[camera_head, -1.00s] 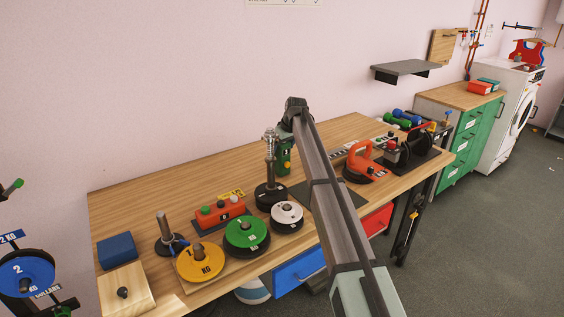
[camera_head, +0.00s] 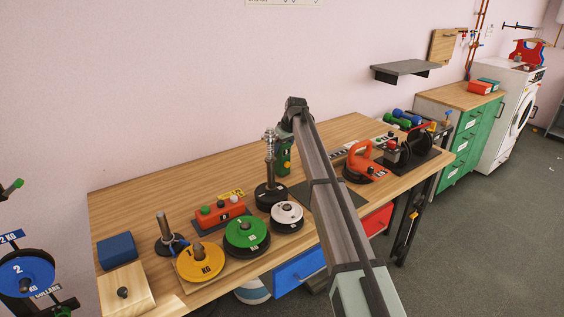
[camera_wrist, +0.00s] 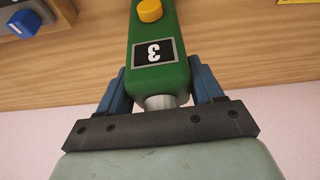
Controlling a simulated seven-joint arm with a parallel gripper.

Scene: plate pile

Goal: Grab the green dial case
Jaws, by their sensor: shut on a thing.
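The green dial case (camera_head: 283,158) stands at the back of the wooden table (camera_head: 140,190), partly hidden by my arm in the head view. In the wrist view the green case (camera_wrist: 178,76) shows a yellow knob and a black label with a white "3". My gripper (camera_wrist: 160,88) has its two blue fingers on either side of the case's end near a grey metal stub. It is shut on the case. In the head view the fingers are hidden behind my arm.
A black-based post with a spring (camera_head: 270,185) stands just left of the case. Yellow (camera_head: 200,262), green (camera_head: 246,233) and white (camera_head: 287,214) weight plates lie toward the front. An orange-handled tool (camera_head: 362,160) sits to the right. The table's back left is clear.

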